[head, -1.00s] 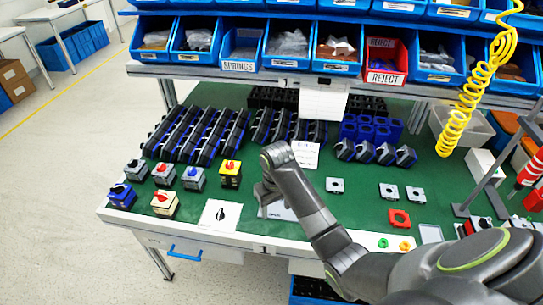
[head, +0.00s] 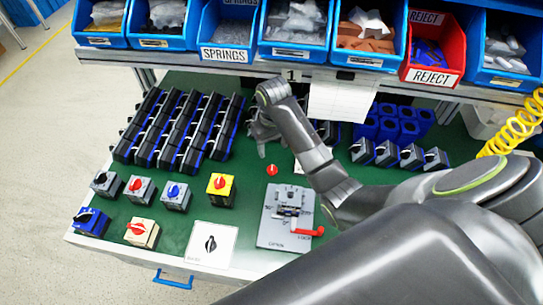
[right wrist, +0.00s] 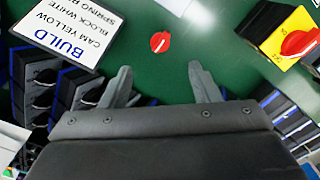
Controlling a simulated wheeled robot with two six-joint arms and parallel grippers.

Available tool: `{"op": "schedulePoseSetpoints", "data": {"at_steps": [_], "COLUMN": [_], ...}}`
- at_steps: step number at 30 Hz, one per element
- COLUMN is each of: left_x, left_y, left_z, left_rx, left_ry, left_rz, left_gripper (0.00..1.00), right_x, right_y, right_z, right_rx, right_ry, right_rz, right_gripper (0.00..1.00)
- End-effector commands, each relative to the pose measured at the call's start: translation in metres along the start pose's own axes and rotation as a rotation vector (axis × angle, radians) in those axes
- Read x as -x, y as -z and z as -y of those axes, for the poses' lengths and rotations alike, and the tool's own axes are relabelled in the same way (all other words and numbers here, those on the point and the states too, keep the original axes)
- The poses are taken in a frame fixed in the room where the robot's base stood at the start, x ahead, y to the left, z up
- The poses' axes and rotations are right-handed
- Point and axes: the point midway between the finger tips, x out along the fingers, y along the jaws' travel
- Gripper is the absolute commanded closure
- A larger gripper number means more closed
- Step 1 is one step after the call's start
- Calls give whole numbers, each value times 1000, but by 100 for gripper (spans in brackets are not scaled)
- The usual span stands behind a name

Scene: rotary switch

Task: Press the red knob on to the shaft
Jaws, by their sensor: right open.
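A small loose red knob (head: 272,170) with a white line lies on the green mat between my right gripper and the fixture. It also shows in the right wrist view (right wrist: 160,42), just beyond the fingertips, touched by neither. My right gripper (head: 263,135) is above the mat, behind the knob in the head view. Its fingers (right wrist: 160,85) are spread with nothing between them. A grey fixture (head: 270,238) with a red lever (head: 308,231) and "OPEN" and "LOCK" markings sits nearer the front edge. I cannot make out a bare shaft. My left gripper is not in view.
A yellow switch with a red knob (head: 221,187) and other finished switches stand at left. A card with a knob picture (head: 211,243) lies beside the fixture. Rows of dark blocks (head: 180,125) stand behind. A printed "BUILD" card (right wrist: 65,35) shows in the wrist view.

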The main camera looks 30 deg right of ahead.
Motion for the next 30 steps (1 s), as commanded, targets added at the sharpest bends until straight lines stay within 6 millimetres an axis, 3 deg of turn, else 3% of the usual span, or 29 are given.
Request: {"op": "schedulePoseSetpoints", "data": {"at_steps": [3,8,14,21,30], "left_x": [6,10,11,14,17], "left_y": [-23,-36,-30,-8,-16], "left_z": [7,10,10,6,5], "left_rx": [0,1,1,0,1], "left_ry": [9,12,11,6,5], "left_rz": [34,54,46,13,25], "left_gripper": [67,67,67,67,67], "right_x": [-19,-47,-63,-81,-112], "right_y": [-2,-1,0,4,6], "right_z": [0,0,0,-1,-2], "right_rx": [0,-1,0,0,0], "right_ry": [1,0,0,0,0], "right_rz": [7,6,3,4,3], "right_gripper": [44,44,44,44,44]}}
